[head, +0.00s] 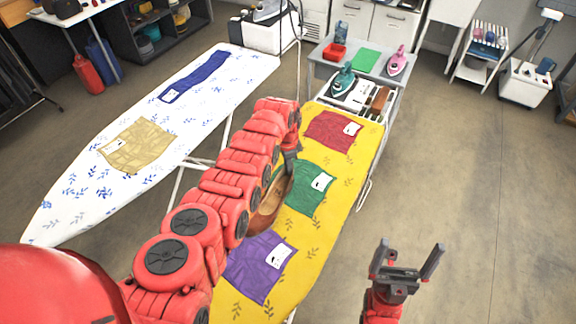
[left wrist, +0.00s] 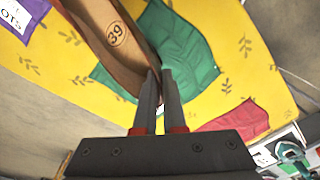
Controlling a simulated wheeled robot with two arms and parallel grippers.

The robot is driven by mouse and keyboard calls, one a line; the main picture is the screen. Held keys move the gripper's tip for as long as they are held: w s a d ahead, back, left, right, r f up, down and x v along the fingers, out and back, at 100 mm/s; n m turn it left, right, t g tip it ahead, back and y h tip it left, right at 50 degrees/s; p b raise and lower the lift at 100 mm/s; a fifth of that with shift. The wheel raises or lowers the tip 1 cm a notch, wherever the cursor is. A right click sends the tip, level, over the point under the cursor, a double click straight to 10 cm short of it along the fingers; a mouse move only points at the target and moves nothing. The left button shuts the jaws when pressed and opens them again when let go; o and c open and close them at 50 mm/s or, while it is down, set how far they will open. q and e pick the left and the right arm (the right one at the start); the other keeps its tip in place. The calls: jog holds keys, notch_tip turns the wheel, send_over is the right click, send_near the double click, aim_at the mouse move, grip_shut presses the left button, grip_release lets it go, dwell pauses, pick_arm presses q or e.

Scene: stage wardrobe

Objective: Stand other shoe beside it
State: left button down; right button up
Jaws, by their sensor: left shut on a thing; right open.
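A brown shoe (head: 268,212) is partly hidden behind my left arm in the head view, over the yellow ironing board (head: 345,185). In the left wrist view the shoe (left wrist: 108,45) shows its tan insole marked 39. My left gripper (left wrist: 160,82) is shut on the rim of this shoe; in the head view the gripper (head: 290,160) is partly covered by the arm. Another brown item (head: 380,102), which looks like a shoe, is at the far end of the yellow board. My right gripper (head: 406,262) is open and empty, right of the board.
Red (head: 333,130), green (head: 310,188) and purple (head: 260,265) folded cloths with white labels lie on the yellow board. A teal iron (head: 343,82) stands at its far end. A white ironing board (head: 75,195) is at left.

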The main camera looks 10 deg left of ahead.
pick_arm(q)
jog(key=shift+f, duration=0.15)
jog(key=shift+f+b, duration=0.3)
jog(key=shift+b, duration=0.1)
jog(key=shift+s+f+b, duration=0.3)
jog(key=shift+f, duration=0.1)
jog(key=c, duration=1)
grip_release()
jog(key=shift+f, duration=0.1)
jog(key=shift+s, duration=0.1)
